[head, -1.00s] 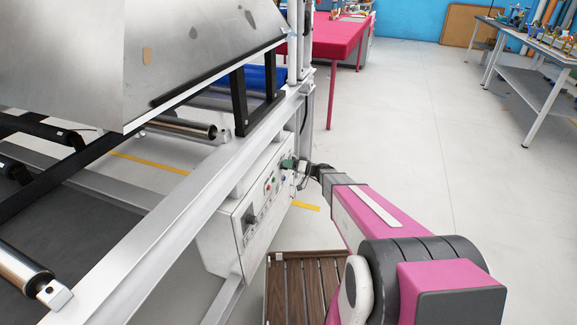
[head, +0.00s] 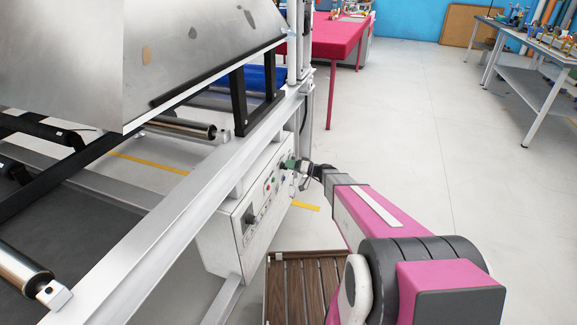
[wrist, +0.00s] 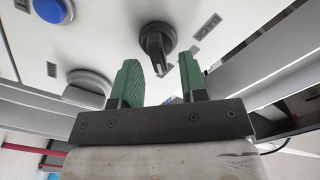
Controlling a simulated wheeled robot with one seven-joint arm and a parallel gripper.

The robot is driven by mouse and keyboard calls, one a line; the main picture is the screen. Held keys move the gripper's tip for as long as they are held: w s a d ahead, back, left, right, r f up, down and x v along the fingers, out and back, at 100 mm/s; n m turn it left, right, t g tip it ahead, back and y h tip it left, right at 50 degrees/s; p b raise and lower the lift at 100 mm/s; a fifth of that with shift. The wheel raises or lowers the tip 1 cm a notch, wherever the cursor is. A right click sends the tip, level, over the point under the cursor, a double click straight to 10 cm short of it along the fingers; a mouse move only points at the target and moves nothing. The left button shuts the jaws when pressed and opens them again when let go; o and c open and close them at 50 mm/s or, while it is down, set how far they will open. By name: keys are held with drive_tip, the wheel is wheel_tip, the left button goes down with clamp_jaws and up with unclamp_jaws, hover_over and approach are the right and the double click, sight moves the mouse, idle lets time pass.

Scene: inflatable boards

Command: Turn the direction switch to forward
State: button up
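The switch, a black rotary knob (wrist: 157,47), sits on the white control panel in the wrist view, with small label plates beside it. My gripper (wrist: 162,80) has its two green fingers spread apart with nothing between them. The knob lies just beyond the fingertips, about between them in the picture; I see no contact. In the head view my gripper (head: 289,165) is at the far end of the control box (head: 247,222), close to its face. The knob is hidden there by the gripper. Which way the switch is set I cannot tell.
A blue button (wrist: 52,9) and a grey round part (wrist: 88,82) are on the panel near the fingers. A metal frame beam (head: 190,215) runs above the box. A slatted wooden platform (head: 305,285) lies below my arm.

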drive_tip(key=v, duration=0.9)
drive_tip(key=shift+d, duration=0.25)
drive_tip(key=shift+s, duration=0.15)
drive_tip(key=s+a+r+g+h, duration=0.1)
drive_tip(key=s+a+g+h, duration=0.15)
drive_tip(key=s, duration=0.45)
drive_tip(key=s+a+g+h, duration=0.1)
drive_tip(key=s+g+h, duration=0.25)
drive_tip(key=s, duration=0.25)
drive_tip(key=s+d+r+m+h, duration=0.4)
drive_tip(key=s+d+h, duration=0.4)
drive_tip(key=s+h, duration=0.2)
drive_tip(key=shift+s+d+r+g+h, duration=0.35)
drive_tip(key=shift+s+r, duration=0.4)
drive_tip(key=shift+s, duration=0.5)
